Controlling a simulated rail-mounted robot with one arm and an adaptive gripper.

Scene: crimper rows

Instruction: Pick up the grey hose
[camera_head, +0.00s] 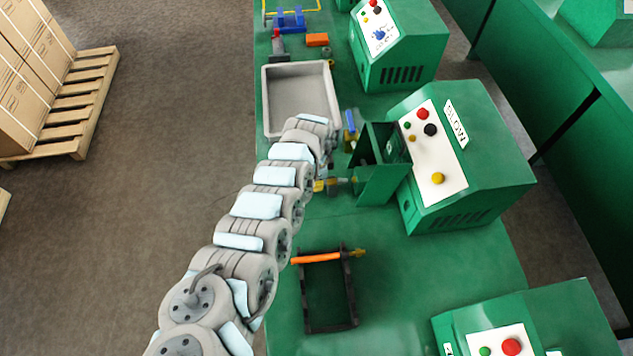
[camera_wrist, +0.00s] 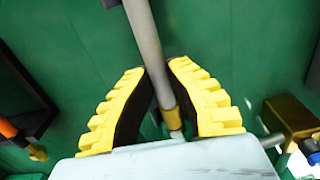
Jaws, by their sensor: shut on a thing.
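The grey hose (camera_wrist: 147,42) runs from the top edge down between my gripper's fingers in the wrist view. It has a brass-coloured fitting (camera_wrist: 169,112) near its lower end. My gripper (camera_wrist: 155,68), with yellow ribbed fingers and dark inner pads, is closed around the hose from both sides. In the head view my gripper is mostly hidden behind my arm, with a little yellow (camera_head: 319,186) showing over the green bench. I cannot make out the hose clearly there.
An orange hose (camera_head: 316,258) lies across a black rack (camera_head: 349,300) nearer on the bench. A green crimper (camera_head: 480,160) with a control panel stands right of my gripper. A grey tray (camera_head: 267,100) lies beyond. Bench surface between rack and crimper is clear.

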